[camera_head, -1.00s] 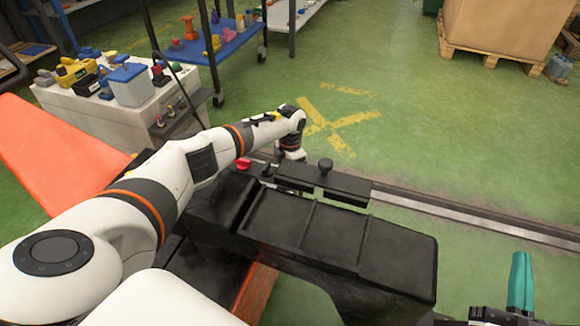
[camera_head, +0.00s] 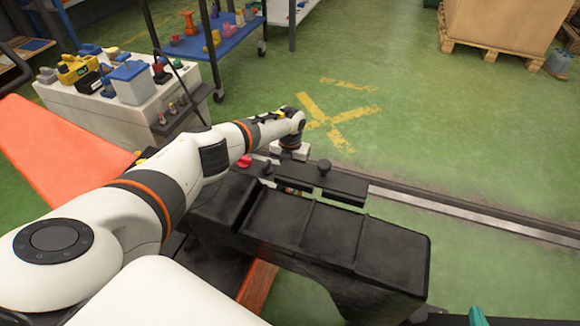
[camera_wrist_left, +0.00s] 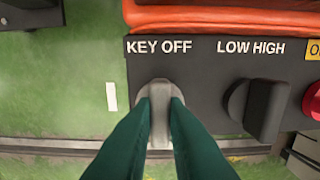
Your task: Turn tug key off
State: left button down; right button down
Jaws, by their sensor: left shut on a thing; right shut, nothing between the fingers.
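In the left wrist view, my left gripper (camera_wrist_left: 160,120) has its green fingers shut on the grey tug key (camera_wrist_left: 160,90). The key sits below the white "KEY OFF" lettering (camera_wrist_left: 158,47) on the dark panel (camera_wrist_left: 208,75). Its visible part points straight up and down in that view, and the fingers hide part of it. In the head view, my left arm reaches over the black tug body (camera_head: 300,225), and its fingers are hidden. My right gripper (camera_head: 478,316) shows only as a teal tip at the bottom edge, away from the panel, and is shut and empty.
A black knob (camera_wrist_left: 258,108) under "LOW HIGH" and a red button (camera_wrist_left: 312,102) are right of the key. An orange part (camera_wrist_left: 220,17) borders the panel. A rail (camera_head: 440,210) crosses the green floor. A cluttered white cabinet (camera_head: 110,118) stands at the back left.

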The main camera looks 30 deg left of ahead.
pick_arm(q)
jog(key=shift+w, duration=0.1)
dwell(0.4)
jog(key=c, duration=1.4)
grip_release()
jog(key=shift+c, duration=0.2)
